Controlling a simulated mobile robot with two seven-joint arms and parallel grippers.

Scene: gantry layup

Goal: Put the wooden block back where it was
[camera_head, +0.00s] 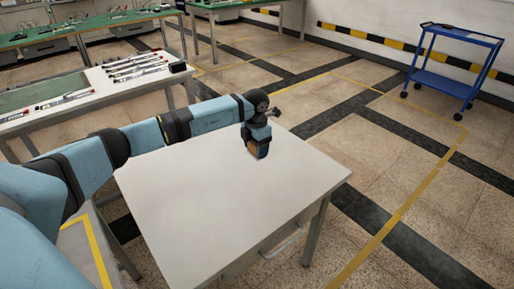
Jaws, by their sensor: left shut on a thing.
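My left arm reaches in from the left over a white table (215,200). My left gripper (258,153) points down near the table's far edge and is shut on the wooden block (256,149). Only a small brown part of the block shows between the dark fingers. I cannot tell whether the block touches the table top. My right gripper is not in view.
The rest of the white table top is bare. Behind it on the left stands a bench with several tools (135,68). Green-topped benches (75,33) stand at the back. A blue cart (448,75) stands at the right by the wall. Open floor lies between.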

